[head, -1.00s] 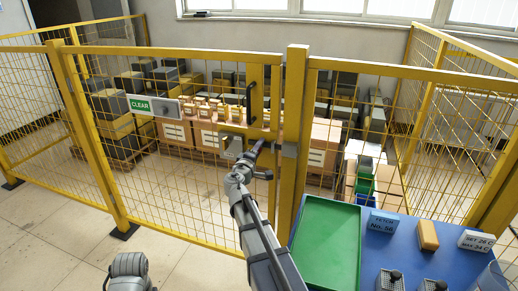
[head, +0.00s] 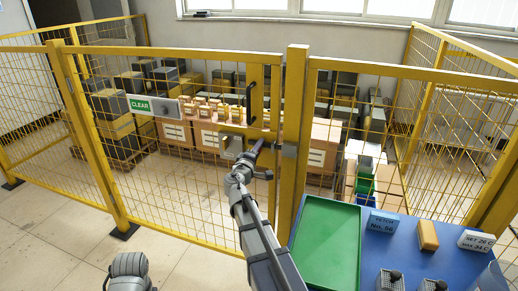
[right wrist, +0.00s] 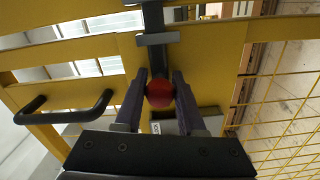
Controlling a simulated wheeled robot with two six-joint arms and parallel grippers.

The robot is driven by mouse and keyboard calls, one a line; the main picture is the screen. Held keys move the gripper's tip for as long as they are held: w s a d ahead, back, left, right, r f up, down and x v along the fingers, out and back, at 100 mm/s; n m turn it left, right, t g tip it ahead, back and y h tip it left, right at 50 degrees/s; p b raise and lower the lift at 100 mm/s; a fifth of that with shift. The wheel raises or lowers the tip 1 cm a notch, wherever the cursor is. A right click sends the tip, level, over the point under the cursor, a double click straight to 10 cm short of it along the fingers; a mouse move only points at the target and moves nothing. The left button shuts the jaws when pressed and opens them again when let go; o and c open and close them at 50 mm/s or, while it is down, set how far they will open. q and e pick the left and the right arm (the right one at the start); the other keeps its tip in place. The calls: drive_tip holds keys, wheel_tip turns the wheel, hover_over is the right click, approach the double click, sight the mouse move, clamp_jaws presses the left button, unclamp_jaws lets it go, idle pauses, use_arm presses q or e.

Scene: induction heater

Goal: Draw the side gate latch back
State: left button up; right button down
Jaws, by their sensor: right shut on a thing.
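The yellow mesh side gate (head: 190,49) stands closed against its post (head: 294,130) in the head view. My right gripper (head: 257,149) is at the gate's right edge, at latch height. In the right wrist view its two dark fingers (right wrist: 160,92) are shut on the latch's red round knob (right wrist: 160,94), one on each side. A dark grey latch bar (right wrist: 153,18) runs from behind the knob toward the top of that view, through a grey bracket (right wrist: 157,39). In the head view the fingers mostly hide the knob.
A black gate handle (head: 252,103) is above the latch; it also shows in the wrist view (right wrist: 62,116). A green CLEAR sign (head: 140,105) hangs on the gate. A blue table with a green tray (head: 326,245) stands close right of my right arm. Boxes fill the space behind.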

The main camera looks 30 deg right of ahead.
drive_tip(key=w+a, duration=0.2)
drive_tip(key=shift+w+a, duration=0.1)
drive_tip(key=shift+w, duration=0.25)
drive_tip(key=shift+s, duration=0.1)
drive_tip(key=c, duration=0.5)
unclamp_jaws()
approach(253, 144)
drive_tip(key=shift+r, duration=0.1)
